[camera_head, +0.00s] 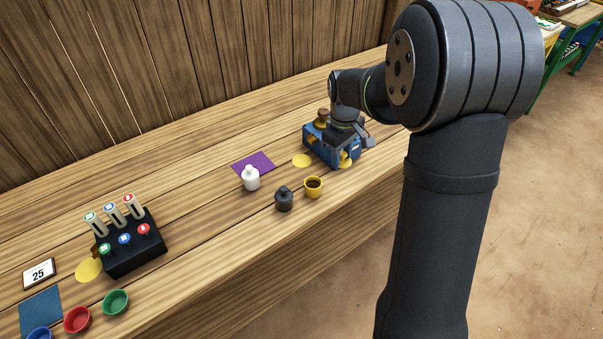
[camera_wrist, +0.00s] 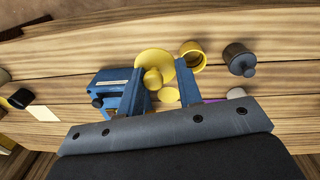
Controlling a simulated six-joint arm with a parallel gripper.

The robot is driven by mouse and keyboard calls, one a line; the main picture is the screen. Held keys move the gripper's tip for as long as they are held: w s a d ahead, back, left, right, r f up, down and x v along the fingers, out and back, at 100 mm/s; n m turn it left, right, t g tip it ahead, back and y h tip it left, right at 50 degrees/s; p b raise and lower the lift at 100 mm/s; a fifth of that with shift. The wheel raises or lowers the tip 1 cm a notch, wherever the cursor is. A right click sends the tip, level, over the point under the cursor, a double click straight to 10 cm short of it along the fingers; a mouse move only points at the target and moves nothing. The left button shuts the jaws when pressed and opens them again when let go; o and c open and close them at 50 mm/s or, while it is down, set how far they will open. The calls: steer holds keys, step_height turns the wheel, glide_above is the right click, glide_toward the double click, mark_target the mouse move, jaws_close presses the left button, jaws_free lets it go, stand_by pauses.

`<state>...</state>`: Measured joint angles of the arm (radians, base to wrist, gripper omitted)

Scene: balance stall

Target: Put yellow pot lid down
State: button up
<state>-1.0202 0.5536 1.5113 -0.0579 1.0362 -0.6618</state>
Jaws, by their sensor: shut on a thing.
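The yellow pot lid (camera_wrist: 153,62) is a round disc with a small knob, held at the fingers of my gripper (camera_wrist: 160,88) in the wrist view. A small part of the lid shows in the head view (camera_head: 346,162), below my gripper (camera_head: 352,143) and in front of the blue box-like device. The yellow pot (camera_head: 313,187) stands open on the bench with a dark inside, to the left of the gripper. It also shows in the wrist view (camera_wrist: 192,55), apart from the lid. I cannot tell how high the lid is above the bench.
The blue device (camera_head: 318,145) stands close by my gripper. A flat yellow disc (camera_head: 302,160) lies left of it. A dark pot (camera_head: 284,199), a white pot (camera_head: 251,179) and a purple mat (camera_head: 262,159) are further left. The black stand (camera_head: 135,258) and coloured bowls are far left.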

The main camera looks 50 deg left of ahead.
mark_target(287, 180)
steer(key=s+a+f, duration=0.1)
steer(key=a+f, duration=0.2)
steer(key=a, duration=0.2)
steer(key=shift+s+a, duration=0.3)
steer(key=shift+s, duration=0.05)
steer(key=s+a+f, duration=0.4)
steer(key=a, duration=0.1)
steer(key=s+a+f, duration=0.2)
steer(key=a, duration=0.1)
steer(key=shift+s+a+f, duration=0.15)
steer(key=shift+s+a, duration=0.05)
steer(key=shift+s, duration=0.1)
jaws_close()
steer(key=shift+s+a+f, duration=0.1)
steer(key=shift+f, duration=2.05)
steer(key=o, duration=1)
jaws_free()
steer(key=shift+c, duration=0.2)
step_height(287, 180, up, 12)
steer(key=shift+s, duration=0.45)
